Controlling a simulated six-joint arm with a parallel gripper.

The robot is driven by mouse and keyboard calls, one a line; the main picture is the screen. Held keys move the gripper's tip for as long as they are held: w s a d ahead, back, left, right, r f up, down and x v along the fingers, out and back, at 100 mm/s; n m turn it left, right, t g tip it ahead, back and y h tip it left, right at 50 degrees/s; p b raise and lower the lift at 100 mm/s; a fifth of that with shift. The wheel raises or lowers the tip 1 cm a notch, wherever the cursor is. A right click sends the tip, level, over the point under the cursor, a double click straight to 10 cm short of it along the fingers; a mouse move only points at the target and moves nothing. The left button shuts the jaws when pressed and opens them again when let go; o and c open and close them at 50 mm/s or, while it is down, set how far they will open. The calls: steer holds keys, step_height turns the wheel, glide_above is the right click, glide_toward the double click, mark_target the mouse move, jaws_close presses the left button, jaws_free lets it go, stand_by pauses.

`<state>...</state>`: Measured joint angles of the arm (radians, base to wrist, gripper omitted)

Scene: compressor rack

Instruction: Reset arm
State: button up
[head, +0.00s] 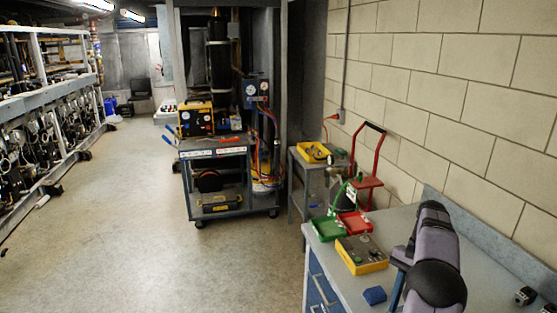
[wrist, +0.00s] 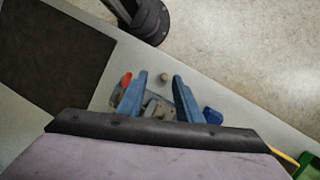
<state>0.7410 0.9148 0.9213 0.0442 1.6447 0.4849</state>
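My gripper (wrist: 159,77) shows in the wrist view as two blue fingers, spread apart over a pale grey surface. A grey metal piece (wrist: 157,108) and a small round knob (wrist: 163,77) appear between them in the picture. I cannot tell their distance from the fingers, and nothing is visibly gripped. In the head view, my arm reaches over the grey workbench (head: 443,268) at the right.
A blue block (head: 374,295), a yellow tray (head: 368,264), a green tray (head: 328,229) and a red tray (head: 355,222) are on the bench. A grey cart (head: 215,150) stands further back. The wall borders the bench on the right. Open floor (head: 130,240) lies left.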

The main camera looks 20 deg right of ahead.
steer(key=w+a+r+n+h, duration=0.15)
steer(key=a+n, duration=0.25)
steer(key=a, duration=0.6)
steer(key=s+a+f+n+t+h, duration=0.1)
steer(key=s+a+n, duration=0.25)
steer(key=a, duration=0.45)
steer(key=s+a+n+t, duration=0.1)
steer(key=s+a+n, duration=0.25)
steer(key=a, duration=0.45)
steer(key=s+a+f+n, duration=0.3)
steer(key=s+a, duration=0.2)
steer(key=s, duration=0.3)
step_height(320, 180, down, 15)
steer(key=b, duration=1.4)
steer(key=shift+s+a+t+b, duration=0.15)
steer(key=shift+t+b, duration=0.15)
steer(key=shift+b, duration=0.05)
steer(key=shift+h, duration=0.25)
